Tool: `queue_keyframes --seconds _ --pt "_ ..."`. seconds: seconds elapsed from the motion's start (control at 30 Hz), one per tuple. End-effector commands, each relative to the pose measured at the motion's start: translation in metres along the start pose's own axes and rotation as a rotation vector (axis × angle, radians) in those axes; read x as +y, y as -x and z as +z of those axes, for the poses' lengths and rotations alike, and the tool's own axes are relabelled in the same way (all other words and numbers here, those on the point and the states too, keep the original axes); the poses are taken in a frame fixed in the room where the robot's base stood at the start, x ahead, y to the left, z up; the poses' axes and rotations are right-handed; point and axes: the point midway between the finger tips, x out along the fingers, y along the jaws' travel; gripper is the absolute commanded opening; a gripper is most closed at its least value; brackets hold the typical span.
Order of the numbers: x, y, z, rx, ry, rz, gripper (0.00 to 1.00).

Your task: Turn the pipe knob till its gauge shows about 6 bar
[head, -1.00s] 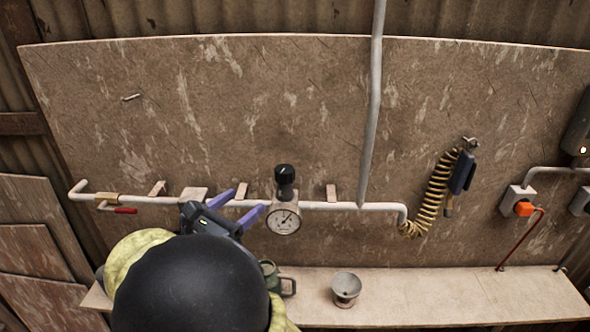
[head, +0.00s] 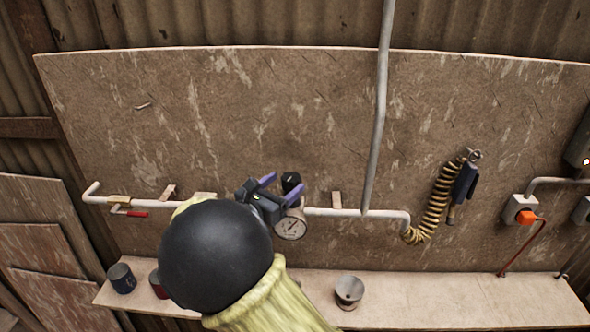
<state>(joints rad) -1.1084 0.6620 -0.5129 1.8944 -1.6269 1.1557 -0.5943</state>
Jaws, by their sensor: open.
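The black pipe knob (head: 291,179) stands upright above the round white-faced gauge (head: 291,226) on the pipe. The gauge's needle shows, but its figures are too small to read. My gripper (head: 281,186) is open, with two purple fingers. It is at the knob's height, just to its left. The right finger crosses in front of the knob's lower part. I cannot tell whether it touches the knob. My gripper and arm hide the pipe just left of the gauge.
A pale pipe (head: 330,212) runs along the board, with a red-handled valve (head: 137,213) at left. A coiled yellow-black hose (head: 433,205) hangs at right. Below is a shelf (head: 430,298) with a dark cup (head: 121,278), a red cup (head: 157,284) and a metal cup (head: 349,290).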

Motion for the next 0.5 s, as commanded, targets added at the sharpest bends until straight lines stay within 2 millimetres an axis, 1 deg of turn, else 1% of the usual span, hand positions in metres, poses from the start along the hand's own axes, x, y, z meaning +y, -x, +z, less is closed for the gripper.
queue_keyframes --seconds 0.03,0.1,0.23,0.4,0.5 --pt "-0.001 -0.010 0.004 -0.002 0.001 -0.004 0.65" --pt "-0.001 -0.022 0.003 -0.001 0.002 -0.004 0.65" --pt "0.000 -0.042 0.003 -0.001 0.001 -0.003 0.65" --pt "0.000 -0.055 0.001 -0.001 0.000 -0.001 0.65" --pt "0.000 -0.056 0.000 0.000 -0.001 0.000 0.65"
